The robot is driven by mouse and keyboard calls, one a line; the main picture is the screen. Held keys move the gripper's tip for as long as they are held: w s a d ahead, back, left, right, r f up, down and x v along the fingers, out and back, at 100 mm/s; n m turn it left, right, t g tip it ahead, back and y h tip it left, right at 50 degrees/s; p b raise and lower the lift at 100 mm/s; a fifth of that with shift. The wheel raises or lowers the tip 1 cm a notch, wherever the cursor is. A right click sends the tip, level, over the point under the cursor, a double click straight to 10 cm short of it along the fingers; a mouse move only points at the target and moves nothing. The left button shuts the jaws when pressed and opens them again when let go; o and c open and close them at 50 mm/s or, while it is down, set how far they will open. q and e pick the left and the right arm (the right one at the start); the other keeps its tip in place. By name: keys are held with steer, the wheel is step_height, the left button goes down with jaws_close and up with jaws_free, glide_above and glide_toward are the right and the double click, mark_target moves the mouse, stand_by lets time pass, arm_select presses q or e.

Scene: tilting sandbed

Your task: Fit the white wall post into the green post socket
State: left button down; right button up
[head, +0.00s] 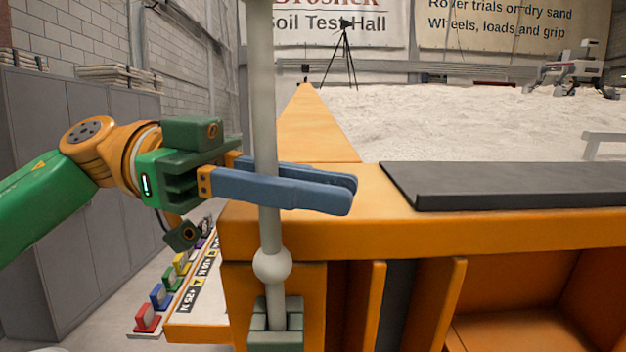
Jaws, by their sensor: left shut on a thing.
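The white wall post (264,100) stands upright near the left middle of the head view, its top cut off by the upper edge. It has a round ball (272,266) low on its shaft. My left gripper (340,192) is shut on the shaft above the ball, its blue fingers pointing right. The grey-green post socket (275,328) is on the front of the orange sandbed frame. The post's lower end reaches down between the socket's raised sides. I cannot tell how deep it sits. My right gripper is not in view.
The orange sandbed rim (450,232) runs close by on the right, with a dark flat panel (500,185) on it. Colored blocks (160,297) line a labelled board at lower left. Grey lockers (70,130) stand at left. A tripod (343,60) and a rover (575,72) are far back.

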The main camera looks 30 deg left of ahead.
mark_target(275, 114)
arm_select(q)
steer(key=shift+w+a+f+b, duration=0.15)
steer(key=shift+f+b, duration=0.3)
steer(key=shift+f, duration=0.55)
steer(key=shift+w+f+b, duration=0.15)
steer(key=shift+f+b, duration=0.25)
steer(key=shift+f, duration=0.55)
steer(key=shift+s+d+r+p, duration=0.1)
steer(key=shift+s+r+p, duration=0.1)
steer(key=shift+r+p, duration=0.9)
steer(key=shift+s+d+r+p, duration=0.1)
steer(key=shift+s+r+p, duration=0.05)
steer(key=shift+r+p, duration=0.9)
steer(key=shift+s+d+r, duration=0.1)
steer(key=shift+s+r, duration=0.1)
steer(key=shift+r, duration=1)
steer(key=shift+s+d+r, duration=0.1)
steer(key=shift+s+r, duration=0.05)
steer(key=shift+r, duration=1)
steer(key=shift+f, duration=0.1)
steer(key=shift+w+a+f+b, duration=0.1)
steer(key=shift+w+f+b, duration=0.05)
steer(key=shift+f+b, duration=0.4)
steer(key=shift+w+a+f+b, duration=0.1)
steer(key=shift+f+b, duration=0.25)
steer(key=shift+f, duration=0.35)
steer(key=shift+d+r, duration=0.1)
